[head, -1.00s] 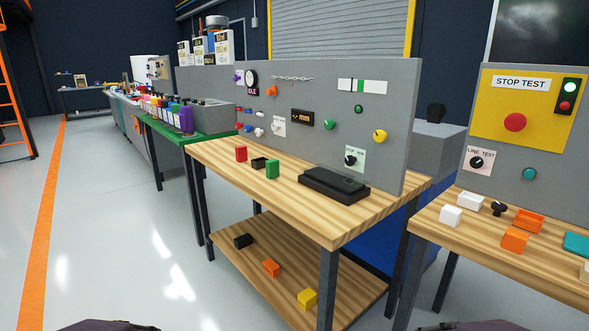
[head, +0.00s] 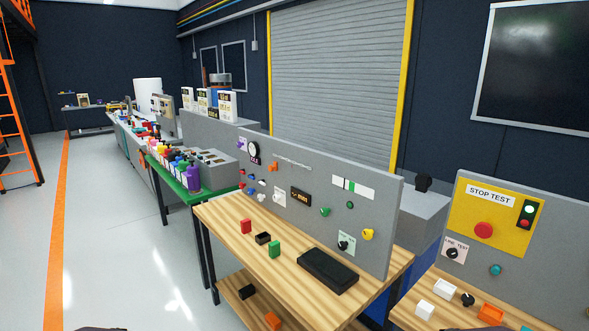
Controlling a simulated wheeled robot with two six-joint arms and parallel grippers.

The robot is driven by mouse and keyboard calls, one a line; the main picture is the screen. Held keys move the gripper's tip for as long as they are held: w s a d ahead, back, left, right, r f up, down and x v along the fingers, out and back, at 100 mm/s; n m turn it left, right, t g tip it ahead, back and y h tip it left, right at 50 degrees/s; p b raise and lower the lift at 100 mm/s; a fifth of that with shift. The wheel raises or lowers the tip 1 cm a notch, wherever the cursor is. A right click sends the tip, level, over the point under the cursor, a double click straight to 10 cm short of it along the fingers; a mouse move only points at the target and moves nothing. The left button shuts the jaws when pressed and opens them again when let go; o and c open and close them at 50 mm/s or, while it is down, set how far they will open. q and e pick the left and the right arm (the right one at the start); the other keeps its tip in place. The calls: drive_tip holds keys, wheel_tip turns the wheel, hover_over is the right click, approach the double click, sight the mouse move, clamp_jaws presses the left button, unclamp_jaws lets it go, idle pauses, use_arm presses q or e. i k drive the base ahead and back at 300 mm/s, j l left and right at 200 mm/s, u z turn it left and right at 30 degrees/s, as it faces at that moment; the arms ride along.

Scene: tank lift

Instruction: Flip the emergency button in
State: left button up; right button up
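A round red button (head: 483,230) sits on a yellow plate (head: 517,228) at the right of the head view. The plate is labelled "STOP TEST" and is fixed to a grey upright panel (head: 560,270). Whether the button is pressed in or out cannot be told from here. Neither of my grippers shows; only small dark parts of mine edge in at the bottom.
Below the button is a wooden table (head: 455,318) with white and orange blocks and a black knob. A second wooden table (head: 330,240) with a black box (head: 328,270) and a grey control panel (head: 375,195) stands left of it. Open floor (head: 130,250) lies at the left.

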sight(482, 230)
drive_tip(key=z, duration=1.9)
